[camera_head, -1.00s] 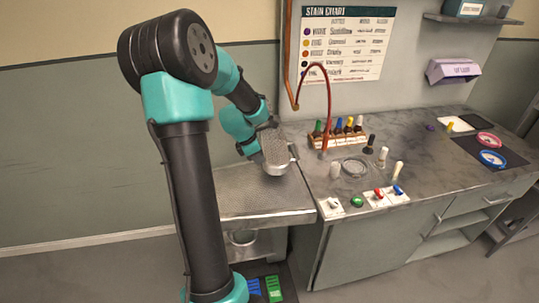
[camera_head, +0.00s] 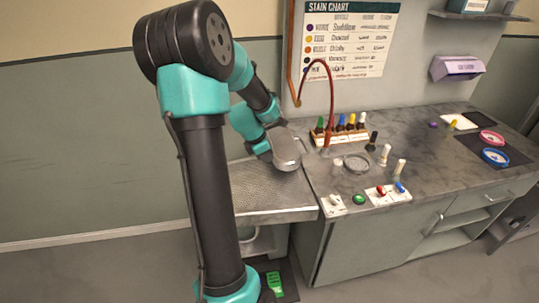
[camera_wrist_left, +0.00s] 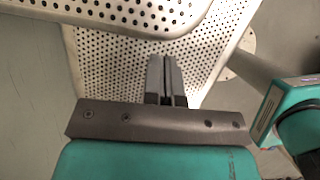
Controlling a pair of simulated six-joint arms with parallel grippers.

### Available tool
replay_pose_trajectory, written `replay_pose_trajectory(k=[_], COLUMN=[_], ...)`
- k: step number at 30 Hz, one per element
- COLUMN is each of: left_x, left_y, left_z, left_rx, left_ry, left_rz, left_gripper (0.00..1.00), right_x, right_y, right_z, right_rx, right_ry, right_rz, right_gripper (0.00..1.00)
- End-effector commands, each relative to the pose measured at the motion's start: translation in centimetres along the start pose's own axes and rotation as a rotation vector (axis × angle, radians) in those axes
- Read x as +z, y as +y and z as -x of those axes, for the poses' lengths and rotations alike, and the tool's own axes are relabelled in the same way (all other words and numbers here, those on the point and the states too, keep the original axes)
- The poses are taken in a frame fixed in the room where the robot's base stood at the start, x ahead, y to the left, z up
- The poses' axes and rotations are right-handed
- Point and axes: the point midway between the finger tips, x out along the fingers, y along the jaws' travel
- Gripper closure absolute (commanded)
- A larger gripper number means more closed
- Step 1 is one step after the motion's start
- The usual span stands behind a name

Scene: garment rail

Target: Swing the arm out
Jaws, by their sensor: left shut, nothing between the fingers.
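The swing arm (camera_head: 286,152) is a narrow, round-ended metal pad above the perforated ironing board (camera_head: 275,190) in the head view. Its perforated top (camera_wrist_left: 130,10) fills the upper edge of the left wrist view, with the board (camera_wrist_left: 105,65) below it. My left gripper (camera_wrist_left: 166,62) is shut and empty. Its fingertips are close to the pad's rim; I cannot tell whether they touch. In the head view my left arm reaches down to the pad's left side, and the fingertips are hidden there. My right gripper is in neither view.
A marble-topped counter (camera_head: 430,145) stands right of the board, with a bottle rack (camera_head: 345,137), a curved red hose (camera_head: 331,95), small switches and coloured bowls. A green pedal (camera_head: 275,284) is on the floor. The floor at left is clear.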

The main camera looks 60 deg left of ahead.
Motion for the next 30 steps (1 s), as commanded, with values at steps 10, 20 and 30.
replay_pose_trajectory(k=[10,20,30], left_x=[-1.4,-1.4,-1.4], left_y=[-0.3,-0.5,-0.6], left_z=[4.8,9.9,10.7], left_rx=[0.003,0.001,-0.001], left_ry=[-0.002,0.0,0.0], left_rz=[-0.011,-0.012,-0.012], left_gripper=[1.0,1.0,1.0], right_x=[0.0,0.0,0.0], right_y=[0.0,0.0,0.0], right_z=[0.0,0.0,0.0], right_rx=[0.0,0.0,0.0], right_ry=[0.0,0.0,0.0], right_rz=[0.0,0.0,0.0], right_gripper=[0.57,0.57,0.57])
